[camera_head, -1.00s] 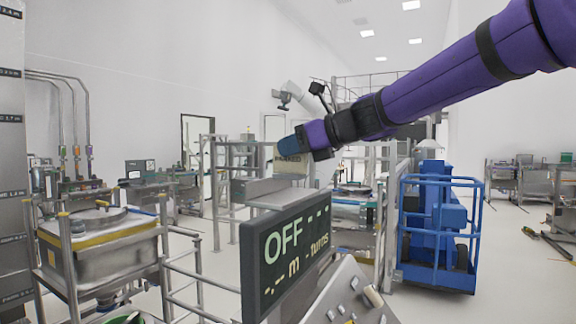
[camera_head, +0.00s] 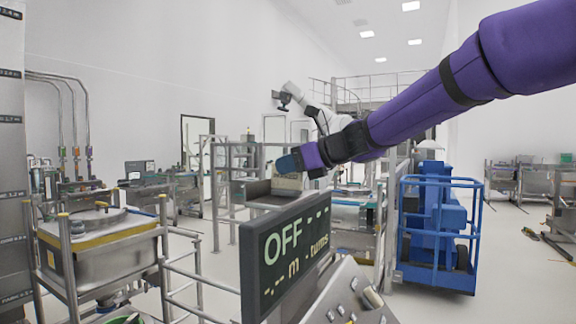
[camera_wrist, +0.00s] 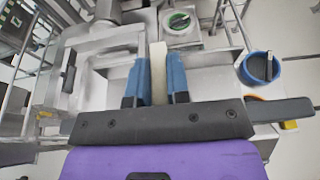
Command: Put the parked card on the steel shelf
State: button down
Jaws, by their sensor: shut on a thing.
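My gripper (camera_head: 287,163) is at the end of my purple arm, just above the steel shelf (camera_head: 262,203) behind the display panel. Its blue fingers, seen in the wrist view (camera_wrist: 157,88), are closed on a thin cream card (camera_wrist: 158,68) seen edge-on between them. In the head view the card (camera_head: 288,181) hangs below the fingers, over or just behind the shelf. Whether its lower edge touches the shelf cannot be told.
A dark display panel (camera_head: 285,250) reading OFF stands in front of the shelf. A blue lift (camera_head: 437,225) is at right, a steel vessel (camera_head: 100,242) at left.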

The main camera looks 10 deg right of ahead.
jog(key=shift+f, duration=0.1)
jog(key=c, duration=1.1)
grip_release()
jog(key=shift+d+r, duration=0.1)
jog(key=shift+r, duration=0.1)
jog(key=v, duration=1.2)
jog(key=s+d+f+n+g+h, duration=0.1)
jog(key=s+d+f+n+h, duration=0.3)
jog(key=s+f+n, duration=0.2)
jog(key=s+d+f+n+g+h, duration=0.1)
jog(key=s+d+f+n+h, duration=0.3)
jog(key=s+f+n, duration=0.3)
jog(key=s+d+f+n+g+h, duration=0.1)
jog(key=s+d+f+n+h, duration=0.3)
jog(key=s+n, duration=0.7)
jog(key=s+d+f, duration=0.1)
jog(key=s+f, duration=0.1)
jog(key=s, duration=0.3)
jog(key=shift+d+f+n, duration=0.2)
jog(key=shift+d+n, duration=0.1)
jog(key=shift+d, duration=0.1)
